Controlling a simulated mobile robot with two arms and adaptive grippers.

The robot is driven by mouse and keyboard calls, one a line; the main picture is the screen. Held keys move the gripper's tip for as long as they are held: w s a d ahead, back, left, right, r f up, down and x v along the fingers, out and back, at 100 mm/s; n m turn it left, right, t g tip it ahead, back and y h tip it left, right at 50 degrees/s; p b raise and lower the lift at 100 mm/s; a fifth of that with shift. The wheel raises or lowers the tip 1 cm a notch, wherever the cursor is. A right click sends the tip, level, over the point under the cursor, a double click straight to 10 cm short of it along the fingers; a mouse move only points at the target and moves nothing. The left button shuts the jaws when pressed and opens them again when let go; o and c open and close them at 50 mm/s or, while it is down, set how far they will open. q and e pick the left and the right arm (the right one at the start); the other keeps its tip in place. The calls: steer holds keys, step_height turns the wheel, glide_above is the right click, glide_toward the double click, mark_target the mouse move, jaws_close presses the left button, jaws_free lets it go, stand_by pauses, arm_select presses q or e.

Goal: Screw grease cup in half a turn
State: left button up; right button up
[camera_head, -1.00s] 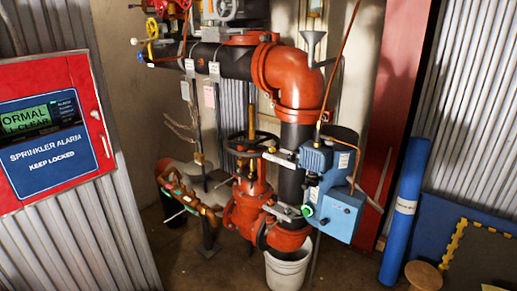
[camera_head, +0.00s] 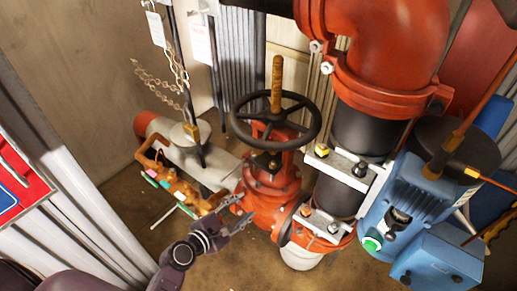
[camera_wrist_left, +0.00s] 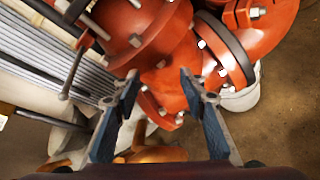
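I cannot pick out the grease cup for certain in either view. The red valve (camera_head: 270,180) with a black handwheel (camera_head: 275,122) and a brass-coloured stem stands at centre. My left gripper (camera_head: 243,210) is at the valve's lower left, fingers spread and empty. In the left wrist view my left gripper (camera_wrist_left: 158,82) is open, with the red valve body (camera_wrist_left: 165,60) and its bolted flanges beyond the fingertips. I cannot tell whether the fingers touch it. A dark metal rod (camera_wrist_left: 72,75) shows left of the fingers. My right gripper is not in view.
A blue motor unit (camera_head: 420,200) with a green button stands at right. Large red piping (camera_head: 375,40) is overhead. A white bucket (camera_head: 300,257) sits under the valve. Another fitting with tagged handles (camera_head: 172,180) is at left. Floor shows at lower centre.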

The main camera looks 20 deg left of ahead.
mark_target(256, 151)
arm_select(q)
step_height(256, 151, up, 19)
steer(key=n+t+h, duration=0.2)
steer(key=n+t, duration=0.2)
steer(key=n, duration=0.1)
steer(key=p+x, duration=0.1)
steer(key=x, duration=0.6)
steer(key=shift+w, duration=0.25)
steer(key=shift+w+d, duration=0.1)
steer(key=shift+w, duration=0.35)
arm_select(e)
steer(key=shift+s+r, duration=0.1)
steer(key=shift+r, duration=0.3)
arm_select(q)
jaws_close()
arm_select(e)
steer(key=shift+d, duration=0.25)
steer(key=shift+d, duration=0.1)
